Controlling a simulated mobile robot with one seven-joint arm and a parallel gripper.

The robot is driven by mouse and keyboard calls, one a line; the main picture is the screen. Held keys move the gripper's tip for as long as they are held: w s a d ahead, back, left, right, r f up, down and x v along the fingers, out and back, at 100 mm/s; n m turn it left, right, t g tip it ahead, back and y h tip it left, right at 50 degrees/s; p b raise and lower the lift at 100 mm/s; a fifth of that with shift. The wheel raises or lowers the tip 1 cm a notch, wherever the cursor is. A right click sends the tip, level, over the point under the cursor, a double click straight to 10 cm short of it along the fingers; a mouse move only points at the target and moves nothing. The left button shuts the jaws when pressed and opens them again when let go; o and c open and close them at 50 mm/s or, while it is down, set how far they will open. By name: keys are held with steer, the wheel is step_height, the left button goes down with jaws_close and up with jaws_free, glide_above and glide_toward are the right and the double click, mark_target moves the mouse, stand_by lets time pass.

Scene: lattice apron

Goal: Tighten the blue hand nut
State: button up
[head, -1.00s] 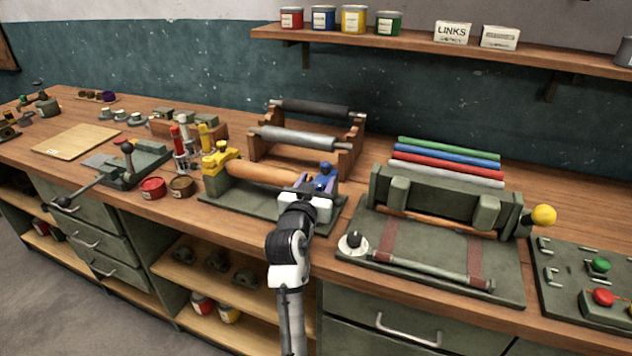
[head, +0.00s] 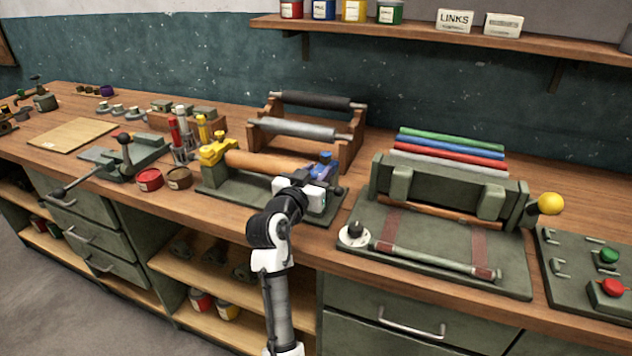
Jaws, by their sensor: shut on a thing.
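The blue hand nut (head: 322,167) is at the right end of a green clamping fixture (head: 222,190) that holds a wooden roller (head: 265,163). A yellow clamp piece (head: 216,150) sits at the roller's left end. My gripper (head: 314,182) is at the blue nut, reaching in from the front, and is shut on it. My wrist and the gripper body cover the nut's near side and the fingertips, so the exact grip is hard to see.
A wooden rack with dark and grey rollers (head: 292,127) stands just behind. A green press (head: 445,190) with a yellow ball handle is to the right. Red and brown tins (head: 149,179) sit left of the fixture. The bench's front edge runs below my gripper.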

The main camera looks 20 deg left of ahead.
steer(key=m+h+b, duration=0.1)
steer(key=h+b, duration=0.1)
steer(key=b, duration=0.1)
steer(key=m+h+b, duration=0.1)
steer(key=h, duration=0.1)
steer(key=shift+f+m+g, duration=0.3)
steer(key=shift+g, duration=0.1)
steer(key=m+g+h+b, duration=0.2)
steer(key=h+b, duration=0.1)
steer(key=h, duration=0.1)
steer(key=shift+r+m, duration=0.15)
steer(key=shift+m, duration=0.25)
steer(key=m+g+h+b, duration=0.2)
steer(key=m+g+h, duration=0.2)
steer(key=shift+r+h, duration=0.15)
steer(key=shift+h, duration=0.25)
steer(key=shift+m+g+h+b, duration=0.4)
steer(key=shift+m+g+h, duration=0.75)
steer(key=shift+g, duration=0.65)
steer(key=shift+m, duration=0.25)
steer(key=o, duration=0.9)
steer(key=shift+o, duration=0.2)
